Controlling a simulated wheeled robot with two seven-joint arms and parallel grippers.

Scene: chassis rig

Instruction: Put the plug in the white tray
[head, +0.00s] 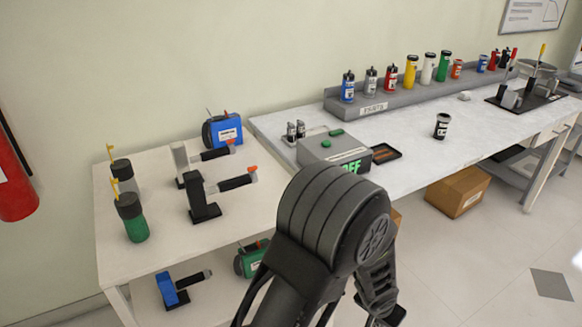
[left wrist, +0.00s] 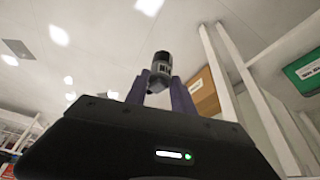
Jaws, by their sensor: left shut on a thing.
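My left gripper (left wrist: 160,77) shows in the left wrist view, its two dark fingers closed on a small dark cylinder with a grey band, which looks like the plug (left wrist: 161,65). In the head view my arm fills the lower middle; the fingertips and the held plug cannot be made out there. My right gripper is not in view.
A black labelled cup (head: 441,126) stands on the bench. Dark-handled tools stand on the left table (head: 150,262). A cardboard box (head: 457,191) sits below the bench.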

